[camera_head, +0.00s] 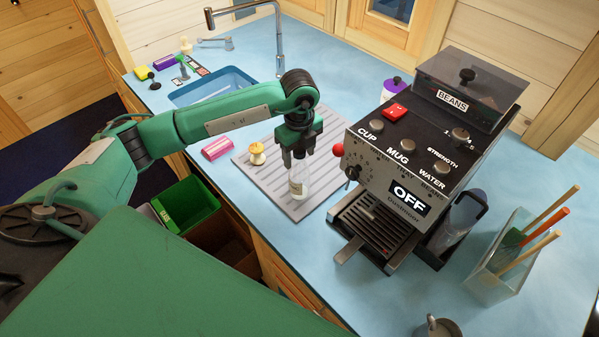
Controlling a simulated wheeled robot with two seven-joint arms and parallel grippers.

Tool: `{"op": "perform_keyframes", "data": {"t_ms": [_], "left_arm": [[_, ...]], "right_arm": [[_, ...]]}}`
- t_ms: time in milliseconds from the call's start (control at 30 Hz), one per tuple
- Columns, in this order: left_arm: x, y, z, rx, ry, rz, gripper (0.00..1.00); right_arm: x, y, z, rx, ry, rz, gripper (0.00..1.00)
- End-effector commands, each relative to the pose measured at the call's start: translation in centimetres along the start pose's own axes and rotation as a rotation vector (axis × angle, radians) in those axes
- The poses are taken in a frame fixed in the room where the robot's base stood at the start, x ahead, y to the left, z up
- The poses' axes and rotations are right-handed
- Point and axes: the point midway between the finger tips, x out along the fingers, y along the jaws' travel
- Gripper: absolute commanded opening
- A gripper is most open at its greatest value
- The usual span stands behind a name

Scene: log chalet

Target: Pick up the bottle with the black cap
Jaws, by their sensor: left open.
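A clear bottle with a pale label (298,187) stands upright on the grey ribbed drain mat (303,207). My left gripper (294,160) points down from above at the bottle's top. It is open, with its fingers at the bottle's neck. The gripper hides the cap, so I cannot see its colour or whether the fingers touch it. My right gripper is not in view.
A small yellow-topped item (257,153) stands on the mat left of the bottle. A pink and white pack (217,148) lies at the counter's front edge. The coffee machine (375,150) stands close on the right. The sink (212,88) and faucet (278,40) are behind.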

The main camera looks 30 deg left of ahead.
Motion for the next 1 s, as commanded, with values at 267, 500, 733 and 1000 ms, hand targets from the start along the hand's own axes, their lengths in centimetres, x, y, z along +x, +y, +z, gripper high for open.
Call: {"op": "perform_keyframes", "data": {"t_ms": [267, 500, 733, 1000], "left_arm": [[0.73, -0.01, 0.01, 0.0, 0.0, -0.001, 0.57], [0.69, -0.01, 0.0, 0.0, 0.0, -0.001, 0.2], [0.62, -0.04, 0.01, 0.0, 0.0, -0.002, 0.0], [0.27, -0.08, 0.02, 0.0, 0.0, -0.003, 0.0]], "right_arm": [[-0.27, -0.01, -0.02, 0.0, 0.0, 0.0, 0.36], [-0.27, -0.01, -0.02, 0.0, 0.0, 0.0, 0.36], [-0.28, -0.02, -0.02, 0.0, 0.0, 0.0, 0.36], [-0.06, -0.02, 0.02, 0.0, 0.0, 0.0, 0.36]]}}
